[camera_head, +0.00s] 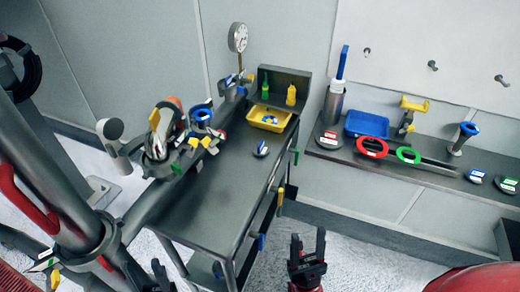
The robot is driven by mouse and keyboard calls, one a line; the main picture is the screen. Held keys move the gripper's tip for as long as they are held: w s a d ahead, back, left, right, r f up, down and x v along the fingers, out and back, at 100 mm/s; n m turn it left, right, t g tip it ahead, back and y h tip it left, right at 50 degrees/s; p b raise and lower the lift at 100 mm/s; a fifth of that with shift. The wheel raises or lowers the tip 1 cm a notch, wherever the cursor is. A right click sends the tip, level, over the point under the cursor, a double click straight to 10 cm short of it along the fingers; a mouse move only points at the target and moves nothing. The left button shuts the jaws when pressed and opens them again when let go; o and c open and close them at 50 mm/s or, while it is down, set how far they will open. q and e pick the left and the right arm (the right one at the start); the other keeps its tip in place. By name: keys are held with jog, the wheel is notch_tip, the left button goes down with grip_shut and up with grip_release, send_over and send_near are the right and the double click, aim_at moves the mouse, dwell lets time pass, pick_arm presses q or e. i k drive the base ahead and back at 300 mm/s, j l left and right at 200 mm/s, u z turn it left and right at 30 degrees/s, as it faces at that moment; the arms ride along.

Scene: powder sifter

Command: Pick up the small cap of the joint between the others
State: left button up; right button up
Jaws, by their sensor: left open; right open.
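Three small, dark caps with white labels sit on the grey shelf along the right wall. They are a red-marked cap (329,140), a blue-marked cap (476,175) and a green-marked cap (507,184). The blue one lies between the other two, close to the green one. Another small blue-and-white capped piece (261,150) lies on the dark cart top. My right gripper (308,245) is open and empty at the bottom centre, in front of the shelf and well away from the caps. My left gripper (158,274) is open at the bottom left, partly cut off by the frame.
The dark cart (215,205) holds a yellow tray (268,118) and bottles at its back. Pipework fills the left.

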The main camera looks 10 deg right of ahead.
aim_at(261, 151)
jog(key=i+l, duration=0.1)
jog(key=l, duration=0.4)
jog(key=i+l, duration=0.1)
jog(key=l, duration=0.4)
jog(key=i+l+u, duration=0.1)
jog(key=l, duration=0.35)
jog(key=i+l, duration=0.1)
jog(key=l, duration=0.4)
jog(key=i, duration=0.5)
